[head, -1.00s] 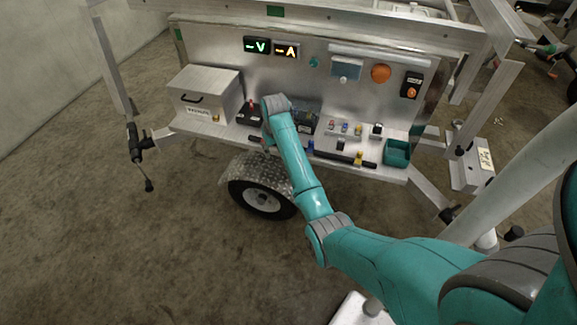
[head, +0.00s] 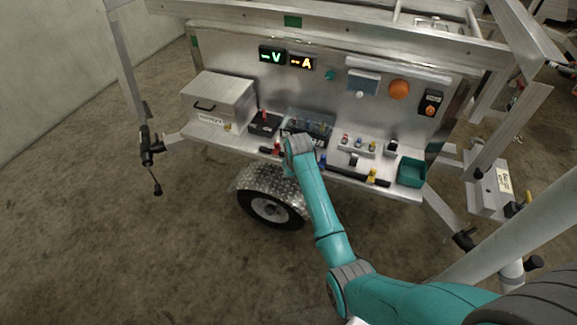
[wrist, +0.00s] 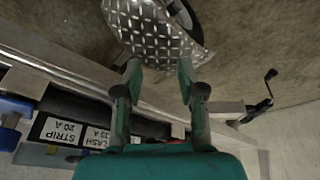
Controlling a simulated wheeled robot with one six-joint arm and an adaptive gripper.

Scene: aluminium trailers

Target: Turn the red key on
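A small red key-like part (head: 277,148) sits at the left of the front edge of the trailer's shelf, just left of my wrist. A second upright red part (head: 264,115) stands on a black box farther back; I cannot tell for sure which is the red key. The head view hides the fingers behind my wrist.
A blue part (head: 322,162) and a yellow part (head: 372,175) sit along the same front edge. A metal box (head: 215,97) stands at left, a green bin (head: 411,172) at right. A wheel (head: 270,210) and its fender are below. Open floor lies in front.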

